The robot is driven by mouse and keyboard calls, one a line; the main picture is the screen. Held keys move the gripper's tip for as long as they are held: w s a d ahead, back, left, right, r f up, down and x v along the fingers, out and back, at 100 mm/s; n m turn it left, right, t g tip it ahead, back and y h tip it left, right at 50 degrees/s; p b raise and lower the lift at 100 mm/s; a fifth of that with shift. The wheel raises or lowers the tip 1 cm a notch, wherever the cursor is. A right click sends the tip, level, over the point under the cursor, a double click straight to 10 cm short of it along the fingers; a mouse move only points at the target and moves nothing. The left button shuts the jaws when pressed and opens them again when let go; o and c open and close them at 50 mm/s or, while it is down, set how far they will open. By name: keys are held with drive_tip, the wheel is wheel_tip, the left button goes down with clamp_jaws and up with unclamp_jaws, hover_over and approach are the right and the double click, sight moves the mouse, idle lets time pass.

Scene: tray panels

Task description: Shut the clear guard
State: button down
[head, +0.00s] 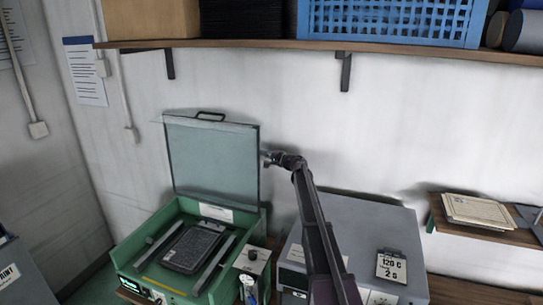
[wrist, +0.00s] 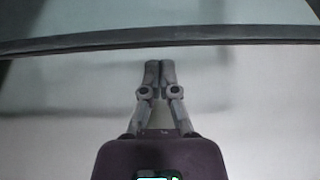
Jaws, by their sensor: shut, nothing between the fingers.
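The clear guard (head: 212,162) stands open, raised nearly upright at the back of a green machine (head: 126,252). It has a dark handle (head: 210,115) on its top edge. A dark flat part lies in the machine's open bed under it. My gripper (head: 268,158) is at the right edge of the guard in the head view; I cannot tell whether it touches it. In the wrist view my gripper (wrist: 159,66) has its fingers together and empty, and the guard's dark edge (wrist: 230,36) runs across just beyond the fingertips.
A grey box-shaped machine (head: 348,222) stands to the right, under my arm. A small control box (head: 253,262) sits between the two machines. A wooden shelf (head: 260,44) with a blue crate (head: 390,22) hangs above. A small side shelf (head: 490,237) holds papers.

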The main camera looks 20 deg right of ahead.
drive_tip(key=shift+s+a+r, duration=0.1)
drive_tip(key=shift+s+a, duration=0.35)
drive_tip(key=shift+s, duration=0.25)
drive_tip(key=shift+s+a, duration=0.4)
drive_tip(key=shift+s, duration=0.25)
drive_tip(key=shift+s+d, duration=0.1)
drive_tip(key=shift+s, duration=0.05)
